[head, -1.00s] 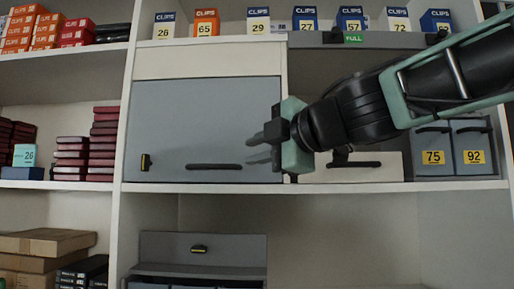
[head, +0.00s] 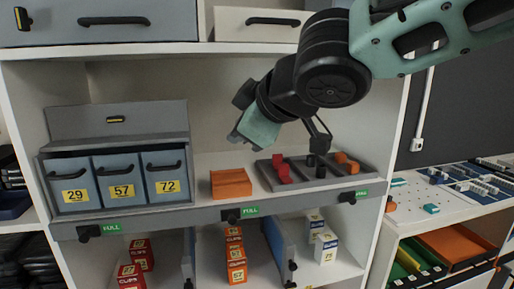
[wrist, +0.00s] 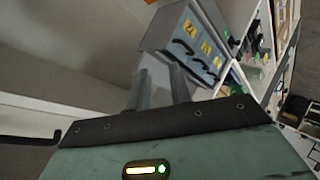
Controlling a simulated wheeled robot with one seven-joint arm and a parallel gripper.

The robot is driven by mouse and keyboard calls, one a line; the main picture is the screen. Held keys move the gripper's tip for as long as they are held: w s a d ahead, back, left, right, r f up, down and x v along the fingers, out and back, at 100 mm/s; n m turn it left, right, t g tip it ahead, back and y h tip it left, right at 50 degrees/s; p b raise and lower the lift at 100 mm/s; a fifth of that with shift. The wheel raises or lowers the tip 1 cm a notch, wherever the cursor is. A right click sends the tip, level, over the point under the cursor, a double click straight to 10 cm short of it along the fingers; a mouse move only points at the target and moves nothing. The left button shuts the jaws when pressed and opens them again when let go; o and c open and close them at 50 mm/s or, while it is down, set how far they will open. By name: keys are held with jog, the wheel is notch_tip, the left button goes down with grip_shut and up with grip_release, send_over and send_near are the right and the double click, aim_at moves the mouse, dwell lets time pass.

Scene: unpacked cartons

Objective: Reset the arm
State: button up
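My gripper, with its green palm block, hangs in front of the shelf bay in the head view; its fingers are hard to make out there. In the wrist view the two grey fingers of my gripper (wrist: 159,80) stand apart with nothing visible between them, so it is open and empty. The arm reaches in from the upper right. The gripper is apart from the grey drawer unit (head: 118,118) at its left and above the orange block (head: 231,183).
A grey divided tray (head: 312,180) with red, black and orange pieces lies below my arm. Bins numbered 29 (head: 72,186), 57 and 72 stand at left. Orange clip boxes (head: 235,257) and white ones (head: 325,247) sit lower. A side table (head: 420,220) is at right.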

jog(key=s+d+f+m+g+h, duration=0.3)
jog(key=s+d+f, duration=0.5)
jog(key=s+f, duration=0.3)
jog(key=s+d+f+m+g+h, duration=0.3)
jog(key=s+d+f+m+g, duration=0.2)
jog(key=s+d+f, duration=0.4)
jog(key=s+f+g, duration=0.1)
jog(key=s+f, duration=0.2)
jog(key=shift+s+g+b, duration=0.2)
jog(key=shift+g+b, duration=0.1)
jog(key=shift+a, duration=0.1)
